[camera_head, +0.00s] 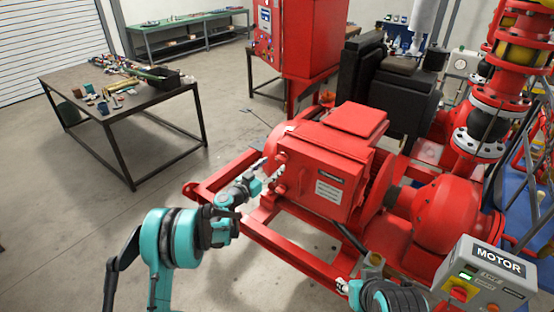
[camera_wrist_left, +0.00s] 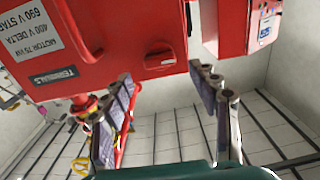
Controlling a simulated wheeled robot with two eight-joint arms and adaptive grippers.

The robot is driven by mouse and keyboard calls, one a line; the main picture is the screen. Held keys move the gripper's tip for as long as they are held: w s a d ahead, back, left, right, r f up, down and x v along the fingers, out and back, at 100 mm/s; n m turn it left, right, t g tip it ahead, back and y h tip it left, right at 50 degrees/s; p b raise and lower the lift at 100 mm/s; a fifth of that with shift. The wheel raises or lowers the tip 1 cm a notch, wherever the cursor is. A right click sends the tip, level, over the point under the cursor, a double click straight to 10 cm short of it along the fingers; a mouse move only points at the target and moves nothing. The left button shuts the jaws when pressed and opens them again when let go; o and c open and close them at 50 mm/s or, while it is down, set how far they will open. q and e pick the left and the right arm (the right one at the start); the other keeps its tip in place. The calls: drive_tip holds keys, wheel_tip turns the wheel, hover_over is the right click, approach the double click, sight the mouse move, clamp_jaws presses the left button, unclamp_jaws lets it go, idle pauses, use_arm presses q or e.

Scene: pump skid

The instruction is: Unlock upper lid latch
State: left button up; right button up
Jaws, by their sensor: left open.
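The red terminal box (camera_head: 322,172) sits on the motor, with two red latch knobs on its left side. The upper latch (camera_head: 281,158) is above the lower latch (camera_head: 280,189). My left gripper (camera_head: 259,178) is just left of the box. In the left wrist view, which looks upside down, the upper latch (camera_wrist_left: 160,61) is a red knob with a raised bar. My left gripper (camera_wrist_left: 165,82) is open there, its fingers on either side of the latch, with nothing between them. Whether they touch it is unclear.
A grey motor control box (camera_head: 484,278) stands at the lower right. The red base frame (camera_head: 290,250) runs below the box and my left forearm. A workbench (camera_head: 115,90) with small items stands at the left. The floor between is clear.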

sight(279, 160)
use_arm(q)
drive_tip(key=shift+x, duration=2.2)
drive_tip(key=c, duration=1.2)
drive_tip(key=shift+o, duration=0.2)
